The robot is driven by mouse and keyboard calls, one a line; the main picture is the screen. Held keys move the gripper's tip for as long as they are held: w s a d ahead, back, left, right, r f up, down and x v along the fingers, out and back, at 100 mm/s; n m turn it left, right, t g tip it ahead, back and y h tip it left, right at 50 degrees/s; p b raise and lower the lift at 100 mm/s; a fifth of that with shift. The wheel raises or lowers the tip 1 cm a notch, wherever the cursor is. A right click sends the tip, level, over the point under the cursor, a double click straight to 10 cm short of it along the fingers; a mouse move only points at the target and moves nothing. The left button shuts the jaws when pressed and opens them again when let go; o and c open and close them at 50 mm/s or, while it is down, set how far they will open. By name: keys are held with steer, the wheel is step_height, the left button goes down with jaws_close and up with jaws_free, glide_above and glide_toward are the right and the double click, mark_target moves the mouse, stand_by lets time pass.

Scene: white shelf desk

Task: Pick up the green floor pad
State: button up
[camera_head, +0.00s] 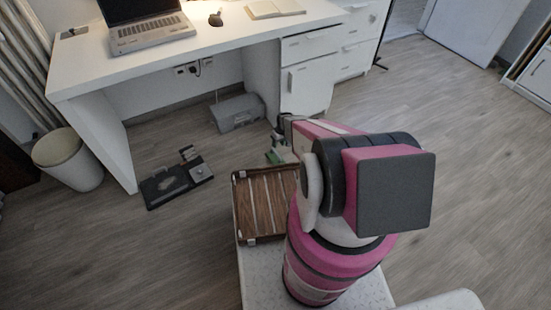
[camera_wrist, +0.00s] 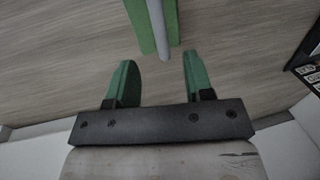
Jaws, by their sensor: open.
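My gripper (camera_wrist: 157,72) is open, with its two green-tipped fingers apart and only bare floor showing between the tips. A green strip-like thing with a grey bar along it (camera_wrist: 140,22) lies ahead of the fingertips at the top of the wrist view, cut off by the frame edge. It looks like the green floor pad, but its full shape is not visible. The fingers appear apart from it. In the head view my gripper (camera_head: 276,156) is low over the floor beyond the wooden tray, partly hidden by my arm. The pad cannot be told apart from the green fingers there.
A slatted wooden tray (camera_head: 236,206) sits in front of my arm. A black flat device (camera_head: 158,188) and a grey box (camera_head: 238,112) are on the floor. The white desk (camera_head: 225,38) stands behind, with a bin (camera_head: 68,160) at left. The floor at right is clear.

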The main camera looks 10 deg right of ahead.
mark_target(275, 152)
steer(key=f, duration=0.2)
steer(key=a+f, duration=0.1)
steer(key=f, duration=0.5)
steer(key=shift+a+f, duration=0.2)
steer(key=shift+a, duration=0.2)
jaws_close()
